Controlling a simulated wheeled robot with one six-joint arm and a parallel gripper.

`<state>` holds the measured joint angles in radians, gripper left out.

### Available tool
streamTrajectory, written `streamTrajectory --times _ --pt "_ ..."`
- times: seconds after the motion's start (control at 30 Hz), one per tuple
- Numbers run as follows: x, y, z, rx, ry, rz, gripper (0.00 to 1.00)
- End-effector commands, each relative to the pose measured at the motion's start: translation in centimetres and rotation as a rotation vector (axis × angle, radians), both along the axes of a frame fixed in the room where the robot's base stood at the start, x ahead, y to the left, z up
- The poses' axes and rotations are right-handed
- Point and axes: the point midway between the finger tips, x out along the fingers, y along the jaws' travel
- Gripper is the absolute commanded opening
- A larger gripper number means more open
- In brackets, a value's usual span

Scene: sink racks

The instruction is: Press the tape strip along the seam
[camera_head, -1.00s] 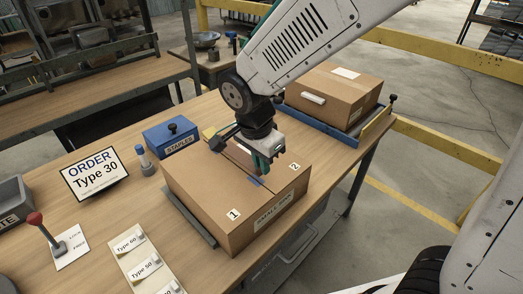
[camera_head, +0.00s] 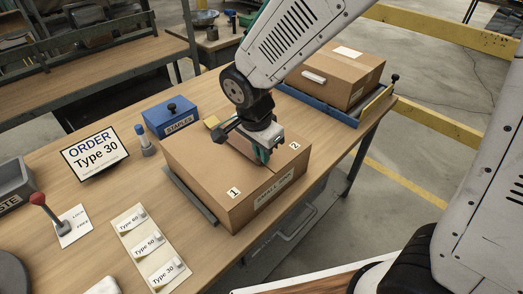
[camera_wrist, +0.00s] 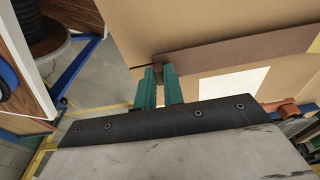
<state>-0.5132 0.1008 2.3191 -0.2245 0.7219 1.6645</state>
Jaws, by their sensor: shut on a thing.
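The large closed brown carton (camera_head: 215,165) stands on the bench, with a tag 1 (camera_head: 233,192) and a tag 2 (camera_head: 295,146) on either side of its top seam. My gripper (camera_head: 263,158) points down over the carton top between the tags, near the front edge. In the wrist view its green fingers (camera_wrist: 160,78) are shut on a small brown piece at the end of a dark brown strip (camera_wrist: 230,48), which looks like the tape. The strip lies across the carton there. My gripper hides most of the seam in the head view; I cannot tell how flat the strip lies.
A blue staples box (camera_head: 171,117) and an order sign (camera_head: 95,154) stand left of the carton. A card of type labels (camera_head: 147,245) lies in front. A second carton (camera_head: 335,72) sits on a blue tray behind right.

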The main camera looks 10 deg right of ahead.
Motion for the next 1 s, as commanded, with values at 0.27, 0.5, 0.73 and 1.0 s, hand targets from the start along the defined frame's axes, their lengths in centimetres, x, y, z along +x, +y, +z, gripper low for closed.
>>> streamTrajectory --times 0.27,0.5,0.73,1.0 --pt "0.0 0.0 -0.2 0.000 0.000 0.000 0.00" --pt "0.0 0.0 -0.5 0.000 0.000 0.000 0.00" --pt "0.0 0.0 -0.7 -0.001 0.001 0.000 0.00" --pt "0.0 0.0 -1.1 -0.001 0.001 0.000 0.00"
